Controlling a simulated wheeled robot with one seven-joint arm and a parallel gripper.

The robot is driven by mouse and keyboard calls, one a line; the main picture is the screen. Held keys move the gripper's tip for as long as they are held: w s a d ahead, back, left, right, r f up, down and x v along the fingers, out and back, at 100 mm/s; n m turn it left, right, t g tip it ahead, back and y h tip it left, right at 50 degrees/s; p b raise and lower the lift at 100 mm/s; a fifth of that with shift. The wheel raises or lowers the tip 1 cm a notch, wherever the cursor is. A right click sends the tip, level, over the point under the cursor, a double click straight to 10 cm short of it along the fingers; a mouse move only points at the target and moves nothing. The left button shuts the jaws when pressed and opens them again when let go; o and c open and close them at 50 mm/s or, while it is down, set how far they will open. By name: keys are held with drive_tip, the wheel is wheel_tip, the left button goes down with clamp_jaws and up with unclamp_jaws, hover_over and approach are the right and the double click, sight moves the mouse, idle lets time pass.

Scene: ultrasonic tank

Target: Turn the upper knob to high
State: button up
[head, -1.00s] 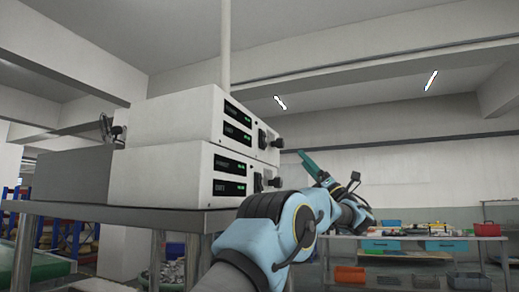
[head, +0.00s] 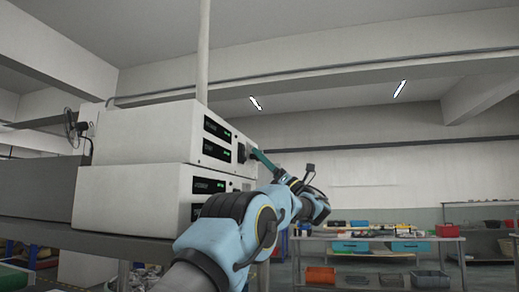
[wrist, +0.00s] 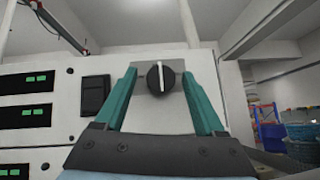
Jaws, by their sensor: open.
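The upper knob (wrist: 154,78) is round and black with a white pointer line, on the front panel of the upper white unit (head: 150,132). The line points about straight up in the wrist view. My gripper (wrist: 159,74) is open, with one teal finger on each side of the knob and a visible gap to it on both sides. I cannot tell how deep the fingertips reach or whether they touch the panel. In the head view my gripper (head: 254,153) is at the upper panel, and the knob is hidden or too small to make out.
A black rocker switch (wrist: 95,95) sits left of the knob, beside green-lit displays (wrist: 27,112). The lower white unit (head: 130,200) is below, on a metal table (head: 85,241). A workbench with bins (head: 375,238) stands farther back at right.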

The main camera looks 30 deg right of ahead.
drive_tip(key=shift+w+a+r, duration=0.3)
drive_tip(key=shift+w+r, duration=0.1)
drive_tip(key=shift+c, duration=0.4)
clamp_jaws()
